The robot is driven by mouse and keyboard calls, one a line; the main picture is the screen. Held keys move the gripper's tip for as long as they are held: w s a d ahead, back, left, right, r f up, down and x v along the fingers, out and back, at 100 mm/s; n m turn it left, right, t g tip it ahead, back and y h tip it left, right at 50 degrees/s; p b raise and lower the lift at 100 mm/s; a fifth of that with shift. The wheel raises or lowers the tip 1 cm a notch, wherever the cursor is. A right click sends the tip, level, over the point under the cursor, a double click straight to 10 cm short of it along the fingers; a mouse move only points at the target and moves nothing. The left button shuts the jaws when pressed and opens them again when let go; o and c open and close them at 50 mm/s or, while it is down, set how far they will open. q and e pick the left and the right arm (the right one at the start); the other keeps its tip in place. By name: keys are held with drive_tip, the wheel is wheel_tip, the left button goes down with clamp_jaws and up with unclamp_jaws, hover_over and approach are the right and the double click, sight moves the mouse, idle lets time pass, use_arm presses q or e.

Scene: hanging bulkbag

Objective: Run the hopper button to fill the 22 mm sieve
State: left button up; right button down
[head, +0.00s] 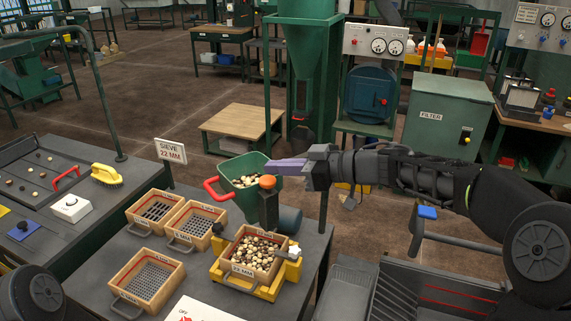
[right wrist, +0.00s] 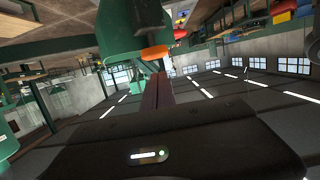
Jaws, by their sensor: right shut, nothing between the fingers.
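The 22 mm sieve (head: 232,281) is a wooden box in a yellow frame on the dark bench, with a heap of pale and brown stones inside. Behind it a dark post carries an orange button (head: 267,181), also seen in the right wrist view (right wrist: 155,52). The green hopper (head: 235,168), with a red handle, holds some stones. My right gripper (head: 270,167) is shut and empty, its purple fingers just above the button in the picture. Its fingers point toward the button in the right wrist view (right wrist: 157,78). I cannot tell whether they touch. My left gripper is out of view.
Three other wooden sieves (head: 147,281) stand left of the yellow frame. A sign reading SIEVE 22 MM (head: 171,151) stands behind them. A brush (head: 106,174) and a white knob box (head: 70,208) lie on the left bench. A green filter cabinet (head: 443,125) stands behind my right arm.

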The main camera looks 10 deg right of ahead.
use_arm(q)
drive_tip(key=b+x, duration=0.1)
drive_tip(key=b, duration=0.2)
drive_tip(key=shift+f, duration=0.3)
use_arm(e)
drive_tip(key=v, duration=1)
drive_tip(key=shift+r, duration=0.2)
